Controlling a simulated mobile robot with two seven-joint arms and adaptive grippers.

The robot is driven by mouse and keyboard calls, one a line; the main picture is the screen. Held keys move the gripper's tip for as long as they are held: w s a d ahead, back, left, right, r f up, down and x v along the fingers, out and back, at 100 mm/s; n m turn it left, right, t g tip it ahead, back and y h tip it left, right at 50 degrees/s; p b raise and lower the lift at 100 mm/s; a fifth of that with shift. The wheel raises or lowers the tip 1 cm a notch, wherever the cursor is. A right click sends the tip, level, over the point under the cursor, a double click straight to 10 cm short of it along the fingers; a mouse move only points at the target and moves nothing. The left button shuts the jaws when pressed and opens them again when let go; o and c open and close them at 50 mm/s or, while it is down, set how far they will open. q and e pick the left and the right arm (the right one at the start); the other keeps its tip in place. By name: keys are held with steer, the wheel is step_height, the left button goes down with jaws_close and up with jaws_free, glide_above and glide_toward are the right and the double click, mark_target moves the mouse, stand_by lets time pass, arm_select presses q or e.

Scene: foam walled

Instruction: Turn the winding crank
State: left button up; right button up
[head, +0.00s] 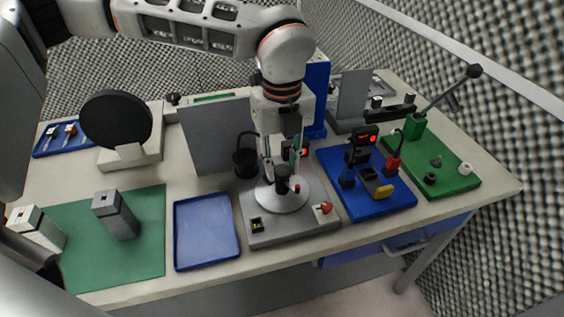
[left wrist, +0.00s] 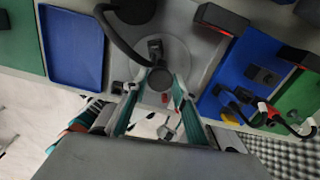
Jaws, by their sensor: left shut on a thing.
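The winding crank station is a grey base plate (head: 290,229) near the front middle of the table. A pale round disc (head: 283,203) lies on it, and it also shows in the left wrist view (left wrist: 196,62). My left gripper (head: 282,177) points down over the disc, shut on the dark crank handle (head: 282,171). In the left wrist view the handle's round dark top (left wrist: 160,79) sits between the fingertips. The fingers hide part of the crank arm. My right gripper is not in view.
A dark spool (head: 245,163) stands behind the disc, with a red switch (head: 323,209) at the front right. An empty blue tray (head: 206,232) is at left. A blue board (head: 370,200) and a green board with a lever (head: 440,166) are at right. A grey panel (head: 217,138) stands behind.

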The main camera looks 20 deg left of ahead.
arm_select(q)
steer(key=shift+w+r+m, duration=0.1)
steer(key=shift+r+m, duration=0.05)
steer(key=shift+m, duration=0.85)
steer(key=shift+m+p, duration=0.4)
steer(key=shift+m, duration=1)
steer(key=shift+m+p, duration=0.3)
steer(key=shift+m, duration=1.4)
steer(key=shift+m+p, duration=0.3)
steer(key=shift+m, duration=1.6)
steer(key=shift+m+p, duration=0.5)
steer(key=shift+m, duration=2.4)
steer(key=shift+m+p, duration=0.7)
steer(key=shift+m, duration=2.3)
steer(key=shift+m+p, duration=0.65)
steer(key=shift+m, duration=2.05)
steer(key=shift+m+p, duration=0.8)
steer(key=shift+m, duration=2.5)
steer(key=shift+m+p, duration=0.4)
steer(key=shift+m, duration=0.6)
steer(key=shift+m+p, duration=0.4)
steer(key=shift+m, duration=3.9)
